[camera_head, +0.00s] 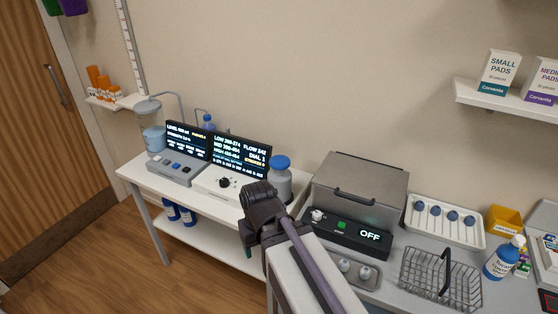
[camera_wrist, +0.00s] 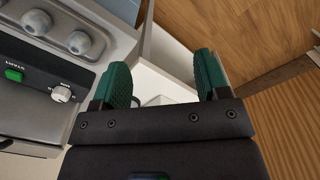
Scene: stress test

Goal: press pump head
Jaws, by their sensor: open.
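A blue bottle (camera_head: 503,258) with a white pump top (camera_head: 517,241) stands at the right end of the counter. A grey container with a blue cap (camera_head: 281,163) stands behind my wrist beside the dial console (camera_head: 222,186). A smaller blue-topped thing (camera_head: 208,122) stands behind the left screen. I cannot tell which of these carries the task's pump head. My gripper's fingertips are not clearly seen in the head view. In the wrist view my gripper (camera_wrist: 163,75) has its two green fingers apart with nothing between them. It points down past the counter edge, and no bottle shows there.
A grey lidded box (camera_head: 359,187) with a panel reading OFF stands right of my arm. A wire basket (camera_head: 441,280), a white tray of blue-topped things (camera_head: 444,221) and a yellow bin (camera_head: 503,219) crowd the right counter. The left screen (camera_head: 189,141) stands by a clear vessel (camera_head: 153,138).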

